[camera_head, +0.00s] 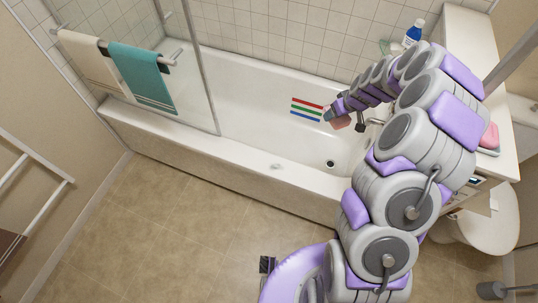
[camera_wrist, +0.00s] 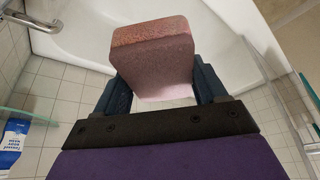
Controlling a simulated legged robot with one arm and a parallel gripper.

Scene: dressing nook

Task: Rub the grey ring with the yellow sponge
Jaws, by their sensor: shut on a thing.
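My gripper (camera_head: 333,113) is over the bathtub (camera_head: 232,88), near its far wall and right of several coloured stripes. It is shut on a pinkish-brown block (camera_head: 341,123), which looks like a sponge. In the wrist view the block (camera_wrist: 155,55) sits between both dark fingers, its outer end pointing toward the white tub. I see no yellow sponge in either view; the held block looks pink-brown. I cannot make out a grey ring. Red, green and blue stripes (camera_head: 306,109) mark the tub's far inner wall.
A dark drain (camera_head: 330,163) is in the tub floor. A tap (camera_head: 375,121) stands close right of my gripper. A blue bottle (camera_head: 413,33) and a pink item (camera_head: 490,136) are at the right. A glass screen and teal towel (camera_head: 142,75) are left.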

